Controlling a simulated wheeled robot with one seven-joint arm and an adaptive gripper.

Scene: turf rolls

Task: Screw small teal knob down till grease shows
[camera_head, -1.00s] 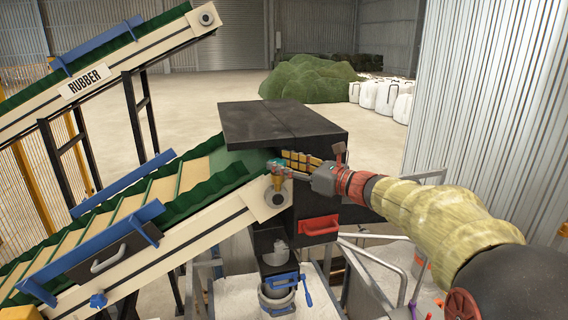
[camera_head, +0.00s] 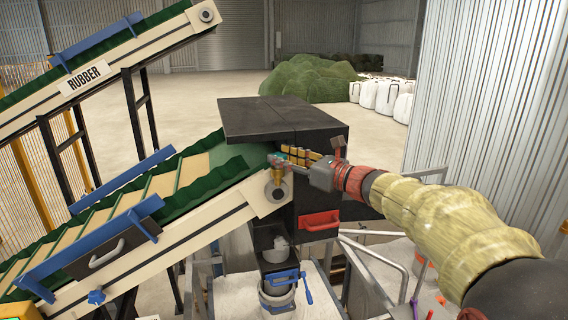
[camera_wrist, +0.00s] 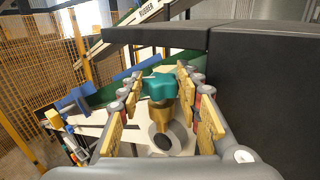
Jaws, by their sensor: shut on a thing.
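The small teal knob (camera_wrist: 160,86) sits on top of a brass-coloured grease cup (camera_wrist: 160,118) at the upper end of the conveyor. In the head view the teal knob (camera_head: 277,159) shows small, beside the dark box. My gripper (camera_wrist: 161,88) has its yellow-padded fingers on both sides of the knob, shut on it. In the head view my gripper (camera_head: 285,162) comes in from the right. The cup stands upright above the round bearing (camera_wrist: 166,139). No grease can be made out in either view.
The dark hood (camera_head: 284,122) stands close behind and right of the knob. The green-edged conveyor belt (camera_head: 160,190) slopes down left. A red handle (camera_head: 320,221) is below my gripper. A bucket (camera_head: 278,299) with a blue clamp stands lower down.

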